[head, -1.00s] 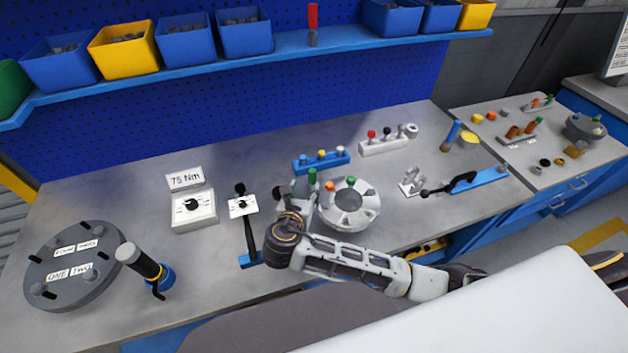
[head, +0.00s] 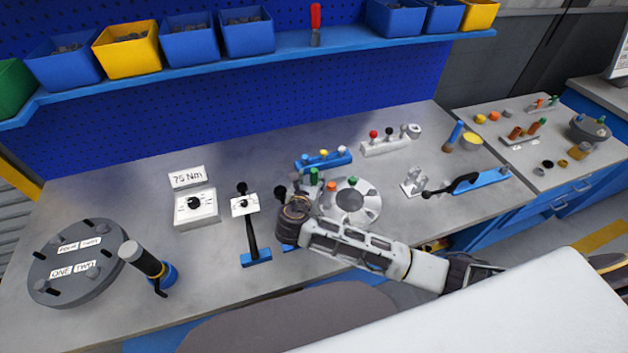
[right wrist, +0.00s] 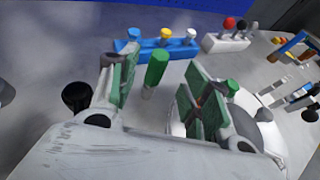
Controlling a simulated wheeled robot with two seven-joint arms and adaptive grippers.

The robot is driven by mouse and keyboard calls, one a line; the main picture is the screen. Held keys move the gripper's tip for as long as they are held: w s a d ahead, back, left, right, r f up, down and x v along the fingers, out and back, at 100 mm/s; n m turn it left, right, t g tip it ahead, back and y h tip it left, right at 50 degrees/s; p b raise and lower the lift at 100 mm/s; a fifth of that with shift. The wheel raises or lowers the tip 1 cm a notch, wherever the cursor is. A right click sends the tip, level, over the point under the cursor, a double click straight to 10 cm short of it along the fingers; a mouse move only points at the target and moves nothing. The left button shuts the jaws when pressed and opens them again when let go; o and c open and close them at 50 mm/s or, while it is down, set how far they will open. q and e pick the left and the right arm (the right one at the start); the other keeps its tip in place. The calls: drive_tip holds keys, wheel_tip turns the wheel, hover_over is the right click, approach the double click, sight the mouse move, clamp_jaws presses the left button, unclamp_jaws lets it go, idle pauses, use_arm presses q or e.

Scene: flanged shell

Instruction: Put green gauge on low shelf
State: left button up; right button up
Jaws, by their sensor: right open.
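A green-capped gauge (head: 314,176) stands upright on the bench, left of the round flanged shell. In the right wrist view the green gauge (right wrist: 156,68) shows between the two fingers, with a gap on both sides. My right gripper (head: 303,190) is open over the bench, close to the gauge; its fingers are partly hidden by the wrist in the head view. It also shows in the right wrist view (right wrist: 157,88) with green-padded fingers. The blue shelf (head: 355,45) runs along the pegboard; I cannot tell whether it is the low shelf. My left gripper is not in view.
The flanged shell (head: 370,208) with orange and green pegs stands just right of my right gripper. A blue rack (head: 335,163) with coloured pegs is behind. Several bins, including a yellow bin (head: 127,52), crowd the shelf's left part.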

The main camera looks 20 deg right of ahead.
sight(314, 172)
drive_tip(key=shift+x, duration=0.8)
drive_tip(key=shift+r+p+x, duration=0.15)
drive_tip(key=shift+p+x, duration=0.05)
drive_tip(key=shift+x, duration=0.6)
drive_tip(key=shift+r+p+x, duration=0.15)
drive_tip(key=shift+x, duration=1.75)
clamp_jaws()
